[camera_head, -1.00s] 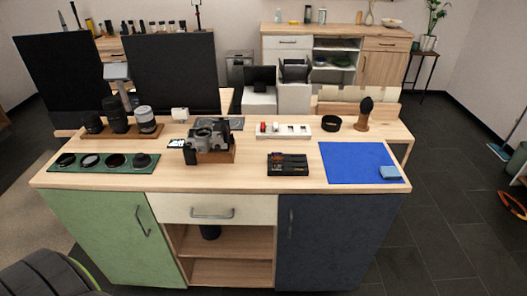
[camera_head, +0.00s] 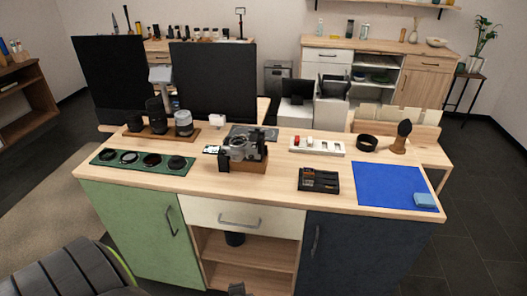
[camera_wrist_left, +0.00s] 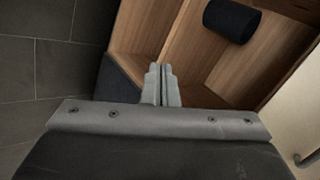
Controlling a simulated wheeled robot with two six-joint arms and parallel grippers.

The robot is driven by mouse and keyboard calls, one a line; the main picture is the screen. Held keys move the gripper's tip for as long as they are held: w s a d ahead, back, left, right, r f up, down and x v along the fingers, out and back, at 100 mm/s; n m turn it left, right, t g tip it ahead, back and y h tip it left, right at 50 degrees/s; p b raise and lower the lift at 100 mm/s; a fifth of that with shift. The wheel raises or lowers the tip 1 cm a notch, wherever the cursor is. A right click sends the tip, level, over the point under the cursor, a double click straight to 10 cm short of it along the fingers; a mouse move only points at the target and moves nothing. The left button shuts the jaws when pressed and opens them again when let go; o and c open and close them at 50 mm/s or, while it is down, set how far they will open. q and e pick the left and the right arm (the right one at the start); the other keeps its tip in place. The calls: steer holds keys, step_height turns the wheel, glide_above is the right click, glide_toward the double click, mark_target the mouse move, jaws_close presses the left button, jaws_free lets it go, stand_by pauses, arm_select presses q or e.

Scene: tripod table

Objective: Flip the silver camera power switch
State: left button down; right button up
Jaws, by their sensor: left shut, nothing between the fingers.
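The silver camera (camera_head: 243,148) sits in a small wooden tray (camera_head: 252,166) on the workbench (camera_head: 285,193), around the middle. Its power switch is too small to make out in the head view. My left gripper (camera_wrist_left: 161,83) is shut and empty in the left wrist view, low in front of the bench's open shelf (camera_wrist_left: 165,35), well away from the camera. A small grey tip, probably of this gripper, shows at the bottom edge of the head view. My right gripper is not in view.
Around the camera stand a row of lenses (camera_head: 156,122), a green mat with round filters (camera_head: 105,159), a black battery charger (camera_head: 319,180), a white switch strip (camera_head: 317,146) and a blue cloth (camera_head: 380,187). Two dark monitors (camera_head: 212,82) rise behind. The bench front is clear.

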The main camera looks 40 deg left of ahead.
arm_select(q)
steer(key=w+a+r+m+t+y, duration=0.1)
steer(key=w+r, duration=0.4)
steer(key=r, duration=0.5)
steer(key=w+r+m+t+y, duration=0.3)
steer(key=w+r, duration=0.2)
steer(key=r, duration=0.6)
steer(key=w+a+r+m+t+y+p, duration=0.1)
steer(key=w+r+t+y, duration=0.1)
steer(key=w+r, duration=0.4)
steer(key=shift+a+r+m+y, duration=0.2)
steer(key=shift+r+y, duration=0.05)
steer(key=shift+r, duration=0.95)
steer(key=shift+a+r+m+y, duration=0.15)
steer(key=shift+r+m+y, duration=0.1)
steer(key=shift+r, duration=0.9)
steer(key=w+r+m, duration=0.1)
steer(key=w+d+r+m+t, duration=0.1)
steer(key=r, duration=0.1)
steer(key=w+r+m+t, duration=0.1)
steer(key=shift+d+r+y, duration=0.25)
steer(key=shift+r+y, duration=0.15)
